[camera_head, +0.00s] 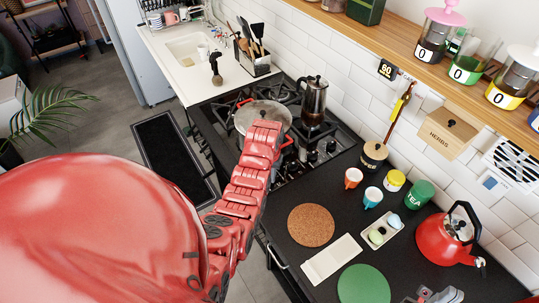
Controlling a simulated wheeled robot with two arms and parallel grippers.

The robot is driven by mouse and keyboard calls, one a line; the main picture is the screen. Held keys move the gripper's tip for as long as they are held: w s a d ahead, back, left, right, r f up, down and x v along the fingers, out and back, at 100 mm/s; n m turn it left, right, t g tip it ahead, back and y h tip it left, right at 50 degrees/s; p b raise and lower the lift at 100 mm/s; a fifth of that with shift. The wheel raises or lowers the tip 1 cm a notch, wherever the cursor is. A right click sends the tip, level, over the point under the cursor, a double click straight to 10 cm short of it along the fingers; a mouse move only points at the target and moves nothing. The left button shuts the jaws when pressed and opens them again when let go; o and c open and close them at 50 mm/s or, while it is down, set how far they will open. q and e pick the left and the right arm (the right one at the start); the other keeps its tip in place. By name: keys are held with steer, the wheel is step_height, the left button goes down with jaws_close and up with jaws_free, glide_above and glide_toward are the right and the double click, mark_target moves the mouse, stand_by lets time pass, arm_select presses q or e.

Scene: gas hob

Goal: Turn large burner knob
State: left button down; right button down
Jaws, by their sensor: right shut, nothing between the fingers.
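The gas hob (345,134) is set in the black counter, with several dark knobs (312,156) along its near right part. They are small in the picture, and I cannot tell which one is the large burner knob. A red segmented arm of mine reaches up to the hob, and its end covers part of the hob and of a pot. No left gripper fingers show. My right gripper (439,295) is at the bottom edge, partly cut off, shut and empty. It is over the counter, well apart from the knobs.
A lidded pot (252,113) with red handles and a moka pot (314,97) stand on the hob. A cork mat (311,225), white board (331,258), green mat (363,285), cups, jars and a red kettle (447,237) occupy the right counter.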

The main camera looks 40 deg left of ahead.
arm_select(q)
steer(key=c, duration=0.9)
jaws_free()
steer(key=shift+o, duration=0.2)
steer(key=shift+r+b, duration=0.45)
steer(key=shift+r, duration=0.4)
step_height(320, 180, up, 4)
steer(key=shift+r+p, duration=0.2)
steer(key=shift+p, duration=0.65)
step_height(320, 180, up, 11)
steer(key=p, duration=1.1)
steer(key=shift+r, duration=0.15)
